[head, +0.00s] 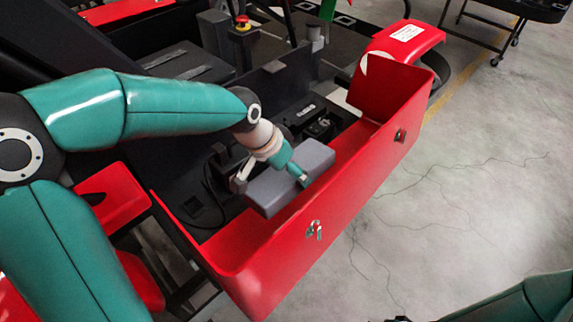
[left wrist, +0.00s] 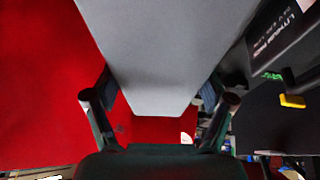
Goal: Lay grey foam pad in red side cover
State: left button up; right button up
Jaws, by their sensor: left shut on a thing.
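The grey foam pad (head: 301,166) is a thick block held in my left gripper (head: 271,179), with one finger at each side. In the left wrist view the pad (left wrist: 165,55) runs from the top edge down between the two fingers of my gripper (left wrist: 160,98). The red side cover (head: 342,197) is a long open trough along the kart's side. The pad is over the inner side of the trough, and I cannot tell whether it touches the cover.
Dark kart parts and a battery (head: 312,120) lie just inside the cover. The battery's lettered side (left wrist: 278,32) shows in the left wrist view. A red emergency button (head: 242,21) stands further back. Concrete floor (head: 480,200) on the right is clear; a black cart stands behind.

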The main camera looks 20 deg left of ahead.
aim_at(273, 181)
pick_arm(q)
jog(key=f+b, duration=0.2)
jog(key=f, duration=0.1)
jog(key=f+b, duration=0.1)
jog(key=shift+s+d+f, duration=0.1)
jog(key=shift+d+f, duration=0.2)
jog(key=shift+f, duration=0.05)
jog(key=f+b, duration=0.1)
jog(key=f, duration=0.1)
jog(key=f+b, duration=0.1)
jog(key=b, duration=0.1)
jog(key=f+b, duration=0.2)
jog(key=shift+s+d+f, duration=0.1)
jog(key=shift+d+f, duration=0.25)
jog(key=shift+d, duration=0.05)
jog(key=o, duration=0.9)
jog(key=v, duration=1.2)
